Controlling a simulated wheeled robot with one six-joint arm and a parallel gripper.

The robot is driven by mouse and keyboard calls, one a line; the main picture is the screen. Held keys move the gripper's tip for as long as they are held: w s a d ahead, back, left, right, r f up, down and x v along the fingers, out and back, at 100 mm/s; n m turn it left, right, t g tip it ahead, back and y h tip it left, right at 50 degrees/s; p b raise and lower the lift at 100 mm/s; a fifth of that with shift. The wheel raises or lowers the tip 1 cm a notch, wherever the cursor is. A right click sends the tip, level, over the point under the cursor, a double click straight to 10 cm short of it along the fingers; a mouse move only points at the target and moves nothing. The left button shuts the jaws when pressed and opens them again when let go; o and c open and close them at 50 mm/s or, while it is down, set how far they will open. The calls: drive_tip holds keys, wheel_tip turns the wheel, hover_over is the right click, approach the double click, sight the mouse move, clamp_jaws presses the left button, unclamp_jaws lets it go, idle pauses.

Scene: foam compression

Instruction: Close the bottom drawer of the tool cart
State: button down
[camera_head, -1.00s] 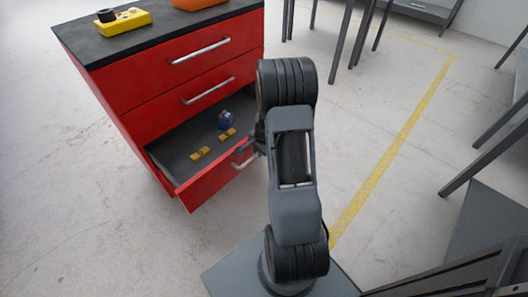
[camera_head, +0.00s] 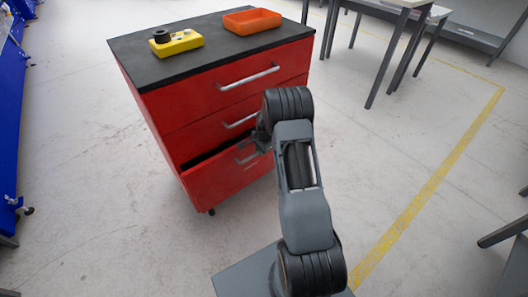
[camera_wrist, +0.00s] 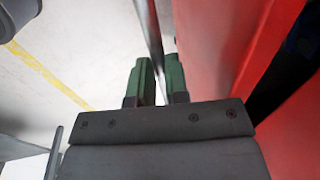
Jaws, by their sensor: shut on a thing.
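The red tool cart (camera_head: 160,105) has a dark top and three drawers with silver handles. Its bottom drawer (camera_head: 222,182) is still out by a small amount, with a dark gap above its front. My gripper (camera_head: 256,146) is at the bottom drawer's handle (camera_head: 244,158), partly hidden by my arm. In the wrist view, the green fingers of my gripper (camera_wrist: 158,80) are shut on the metal handle bar (camera_wrist: 152,35), beside the red drawer front (camera_wrist: 205,45). A dark gap (camera_wrist: 288,85) shows at the right. The drawer's contents are hidden.
A yellow box with a black knob (camera_head: 177,41) and an orange tray (camera_head: 252,21) sit on the cart top. Tables (camera_head: 400,30) stand behind at the right. Blue shelving (camera_head: 10,120) is at the far left. Floor with a yellow line (camera_head: 430,190) is clear at the right.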

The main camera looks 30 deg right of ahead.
drive_tip(key=shift+w, duration=0.65)
drive_tip(key=c, duration=1.1)
unclamp_jaws()
drive_tip(key=shift+a, duration=0.15)
drive_tip(key=s+r+p, duration=0.1)
drive_tip(key=r, duration=0.3)
drive_tip(key=r+p, duration=0.1)
drive_tip(key=r, duration=0.4)
drive_tip(key=s+r+p, duration=0.1)
drive_tip(key=r, duration=0.3)
drive_tip(key=shift+s+d+r, duration=0.25)
drive_tip(key=shift+s+r, duration=0.05)
drive_tip(key=shift+r, duration=0.1)
drive_tip(key=shift+c, duration=0.2)
